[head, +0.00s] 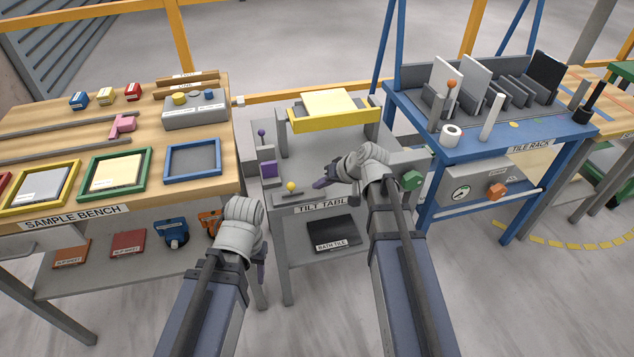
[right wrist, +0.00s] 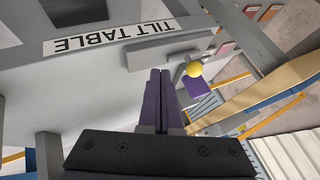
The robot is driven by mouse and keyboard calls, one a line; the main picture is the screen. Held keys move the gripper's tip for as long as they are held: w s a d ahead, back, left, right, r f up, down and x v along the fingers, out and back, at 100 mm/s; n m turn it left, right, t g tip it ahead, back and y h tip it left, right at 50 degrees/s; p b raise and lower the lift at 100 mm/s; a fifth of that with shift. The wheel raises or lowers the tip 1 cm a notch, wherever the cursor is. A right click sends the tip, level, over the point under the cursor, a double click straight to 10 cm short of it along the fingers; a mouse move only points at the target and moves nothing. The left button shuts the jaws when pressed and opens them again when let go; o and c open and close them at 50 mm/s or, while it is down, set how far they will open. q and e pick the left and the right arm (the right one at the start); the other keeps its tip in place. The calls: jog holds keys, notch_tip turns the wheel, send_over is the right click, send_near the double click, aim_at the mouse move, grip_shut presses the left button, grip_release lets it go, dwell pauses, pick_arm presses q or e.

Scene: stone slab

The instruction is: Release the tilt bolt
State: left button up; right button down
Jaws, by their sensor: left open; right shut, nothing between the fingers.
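The grey tilt table (head: 330,152) stands between the two benches, with a yellow tray on top holding a pale yellow slab (head: 328,102). A small yellow ball knob (head: 291,187) stands on a grey bar at its front left edge; I take it as the tilt bolt's handle. The knob also shows in the right wrist view (right wrist: 194,69), beyond the fingertips. My right gripper (head: 321,183) is shut and empty, just right of the knob and apart from it. My left gripper (head: 262,272) hangs low at the sample bench's right end, open, its fingers partly hidden.
A purple-knobbed lever (head: 261,134) and purple block (head: 268,169) are on the table's left side; a green knob (head: 412,180) is at its right. The sample bench (head: 215,130) stands left, the blue tile rack (head: 470,147) right. A dark tile (head: 333,232) lies on the lower shelf.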

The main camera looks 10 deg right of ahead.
jog(key=p+v, duration=0.5)
jog(key=v, duration=0.2)
jog(key=shift+d+r, duration=0.15)
jog(key=shift+d, duration=0.15)
jog(key=shift+s, duration=0.1)
jog(key=s+a+r+n+g+h+p, duration=0.2)
jog(key=s+a+g+h+p, duration=0.1)
jog(key=s+a, duration=0.3)
jog(key=s+a+r+n+g+h+p, duration=0.2)
jog(key=s+a+p, duration=0.4)
jog(key=s, duration=0.5)
jog(key=shift+s+a+g+h, duration=0.25)
jog(key=shift+a+g+h, duration=0.45)
jog(key=shift+a+h, duration=0.1)
